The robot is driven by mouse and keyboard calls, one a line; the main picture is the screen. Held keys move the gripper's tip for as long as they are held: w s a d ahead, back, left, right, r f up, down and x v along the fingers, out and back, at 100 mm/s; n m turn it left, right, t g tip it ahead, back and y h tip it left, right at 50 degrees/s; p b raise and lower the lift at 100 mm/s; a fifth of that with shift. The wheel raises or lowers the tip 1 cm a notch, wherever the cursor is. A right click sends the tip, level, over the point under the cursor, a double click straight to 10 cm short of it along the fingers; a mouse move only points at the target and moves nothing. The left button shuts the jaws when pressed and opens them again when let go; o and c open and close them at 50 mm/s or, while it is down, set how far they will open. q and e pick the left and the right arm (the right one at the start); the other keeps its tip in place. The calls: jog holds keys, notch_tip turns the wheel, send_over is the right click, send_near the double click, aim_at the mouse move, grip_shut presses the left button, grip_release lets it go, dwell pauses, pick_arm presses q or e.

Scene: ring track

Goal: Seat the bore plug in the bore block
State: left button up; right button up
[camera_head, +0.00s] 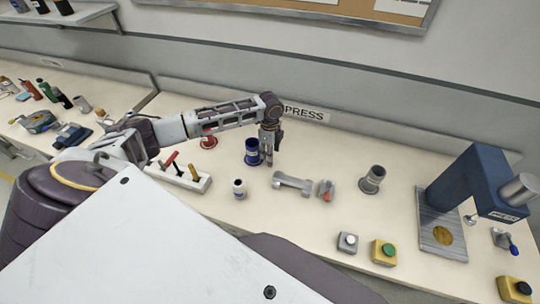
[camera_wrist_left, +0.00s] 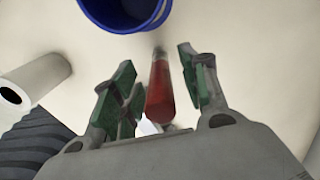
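My left gripper (camera_head: 268,158) points down over the table, just right of a blue cup. In the left wrist view its green-padded fingers (camera_wrist_left: 158,85) are apart. A red cylinder with a pale tip (camera_wrist_left: 160,92) shows between them, with a visible gap to the right finger. I cannot tell whether this is the bore plug or how far below the fingers it lies. I cannot surely pick out the bore block; a small grey piece with a red part (camera_head: 326,190) and an upright grey cylinder (camera_head: 371,180) stand right of the gripper. My right gripper is not in view.
The blue cup (camera_head: 252,152) stands close by the gripper. A white bottle (camera_head: 239,188), a grey dumbbell-shaped part (camera_head: 292,183) and a white rack with coloured handles (camera_head: 188,179) are near. A blue press (camera_head: 475,180) and button boxes (camera_head: 384,252) stand at right.

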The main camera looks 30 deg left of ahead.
pick_arm(q)
grip_shut()
jog(key=shift+r+b, duration=0.5)
jog(key=shift+r, duration=4.55)
jog(key=shift+f, duration=0.1)
